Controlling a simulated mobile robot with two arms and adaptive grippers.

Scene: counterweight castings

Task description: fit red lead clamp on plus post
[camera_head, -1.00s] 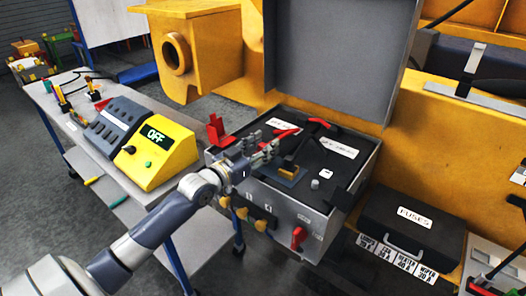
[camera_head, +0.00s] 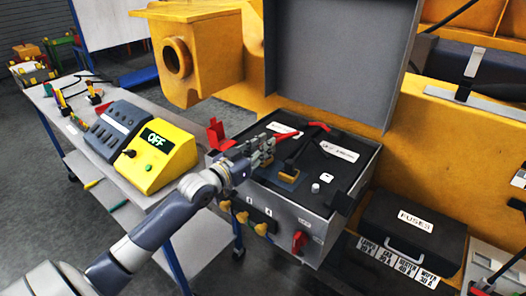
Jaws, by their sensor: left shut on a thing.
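My left gripper (camera_head: 264,152) is over the left part of the open grey battery box (camera_head: 350,190). It is shut on the red lead clamp (camera_head: 286,136), whose red end shows just beyond the fingers. The fingers hide much of the clamp. A red flipped-up cover (camera_head: 215,133) stands at the box's left rim, left of the gripper. I cannot make out the plus post or whether the clamp touches it. My right gripper is not in view.
A black lever with a red end (camera_head: 319,125) lies right of the gripper. The raised lid (camera_head: 340,55) stands behind. A yellow tester reading OFF (camera_head: 160,155) sits on the bench at left. A red switch (camera_head: 299,242) is on the box front. A black fuses case (camera_head: 410,230) is at right.

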